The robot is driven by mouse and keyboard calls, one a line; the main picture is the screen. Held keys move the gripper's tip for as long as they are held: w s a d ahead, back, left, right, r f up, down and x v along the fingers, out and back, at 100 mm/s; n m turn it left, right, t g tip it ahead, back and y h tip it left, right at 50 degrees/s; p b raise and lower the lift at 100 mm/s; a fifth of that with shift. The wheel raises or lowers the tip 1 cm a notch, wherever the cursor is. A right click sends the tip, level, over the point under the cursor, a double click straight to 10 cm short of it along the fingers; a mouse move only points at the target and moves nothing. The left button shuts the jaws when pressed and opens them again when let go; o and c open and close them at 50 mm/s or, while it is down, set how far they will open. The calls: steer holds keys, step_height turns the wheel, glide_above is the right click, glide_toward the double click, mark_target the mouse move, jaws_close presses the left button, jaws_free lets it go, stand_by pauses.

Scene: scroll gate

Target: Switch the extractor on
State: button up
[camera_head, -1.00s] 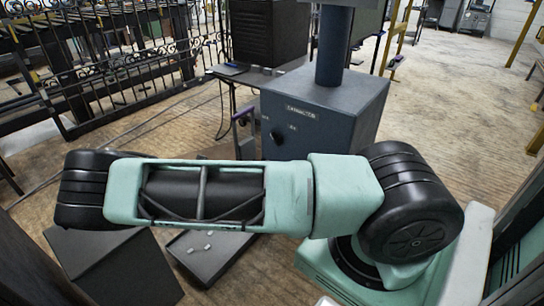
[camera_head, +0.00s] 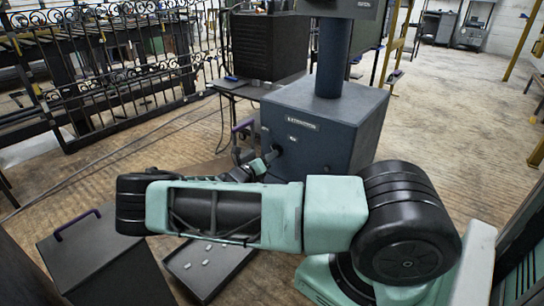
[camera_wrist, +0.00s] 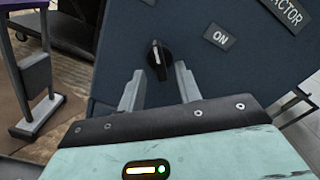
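The extractor (camera_head: 312,120) is a dark blue box with a thick column on top, standing on the floor at the picture's middle in the head view. Its front panel also shows in the wrist view (camera_wrist: 215,75), with part of an EXTRACTOR label and an ON label (camera_wrist: 219,37). A black rotary knob (camera_wrist: 157,60) with a pale pointer mark sits left of the ON label. My gripper (camera_wrist: 157,85) is open, its two grey fingers apart on either side just below the knob. Whether the fingers touch the panel cannot be told. In the head view the gripper is small beside the extractor's front left.
A purple-handled item (camera_wrist: 35,85) stands left of the extractor. A dark box with a purple handle (camera_head: 105,255) and a shallow tray (camera_head: 225,275) with small pale pieces lie below my arm. An ornate iron gate (camera_head: 120,75) stands at the left. Floor to the right is clear.

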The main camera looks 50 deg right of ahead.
steer(key=shift+w+d, duration=0.15)
steer(key=shift+d, duration=1.05)
jaws_close()
steer(key=shift+m, duration=0.3)
steer(key=shift+m+p, duration=1.65)
steer(key=shift+m, duration=6.05)
